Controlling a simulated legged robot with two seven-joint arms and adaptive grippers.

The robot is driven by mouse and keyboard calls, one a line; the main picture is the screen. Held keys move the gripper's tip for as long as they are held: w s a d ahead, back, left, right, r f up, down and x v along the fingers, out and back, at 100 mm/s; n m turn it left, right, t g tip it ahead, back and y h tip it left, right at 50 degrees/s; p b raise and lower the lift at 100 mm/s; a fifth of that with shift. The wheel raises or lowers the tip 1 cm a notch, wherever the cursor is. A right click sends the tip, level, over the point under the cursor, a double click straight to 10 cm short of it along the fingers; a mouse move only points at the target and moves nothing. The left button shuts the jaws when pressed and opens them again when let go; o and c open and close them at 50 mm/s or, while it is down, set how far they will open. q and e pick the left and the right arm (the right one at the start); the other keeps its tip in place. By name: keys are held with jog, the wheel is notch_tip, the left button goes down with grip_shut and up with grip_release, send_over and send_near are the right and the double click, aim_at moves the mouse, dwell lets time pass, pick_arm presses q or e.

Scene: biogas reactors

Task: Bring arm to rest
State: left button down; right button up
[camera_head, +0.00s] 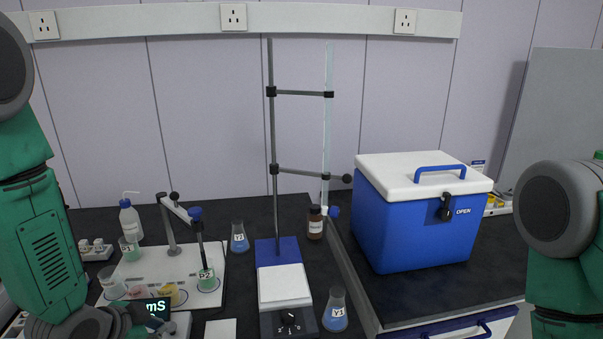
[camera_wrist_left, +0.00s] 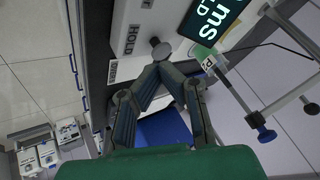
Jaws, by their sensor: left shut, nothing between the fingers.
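My left arm (camera_head: 40,235) comes in from the left in the head view, green with grey joints. My left gripper (camera_head: 122,318) is at the bottom left, beside the meter with the lit "mS" display (camera_head: 157,309), partly cut off by the frame edge. In the left wrist view the left gripper (camera_wrist_left: 160,72) has its fingers closed to a point, with nothing between them. The fingertips are close to a grey knob (camera_wrist_left: 161,50) on the meter; I cannot tell whether they touch. My right arm (camera_head: 560,230) shows at the right edge; its gripper is out of frame.
A white tray (camera_head: 135,285) with small beakers and an electrode stand is at left. A burette stand (camera_head: 272,150) rises over a stirrer (camera_head: 285,285). Flasks (camera_head: 239,238) (camera_head: 335,312) and a brown bottle (camera_head: 315,222) stand nearby. A blue cooler (camera_head: 415,225) is on the right counter.

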pick_arm(q)
jog(key=s+d+f+n+g, duration=0.1)
jog(key=s+f+n+g, duration=0.3)
jog(key=s, duration=0.6)
jog(key=s+d+f+n+g+y, duration=0.1)
jog(key=s+f+n, duration=0.2)
jog(key=s+f, duration=0.45)
jog(key=s+d+f+n+g, duration=0.1)
jog(key=s+f+n+g, duration=0.25)
jog(key=s, duration=0.85)
jog(key=w+f+m+t+b, duration=0.1)
jog(key=w+f+b, duration=0.2)
jog(key=f+b, duration=0.6)
jog(key=shift+w+d+m+y+b, duration=0.15)
jog(key=shift+d+m+y+b, duration=0.15)
jog(key=shift+d+m+b, duration=0.15)
jog(key=shift+a, duration=0.1)
jog(key=shift+w+f, duration=0.1)
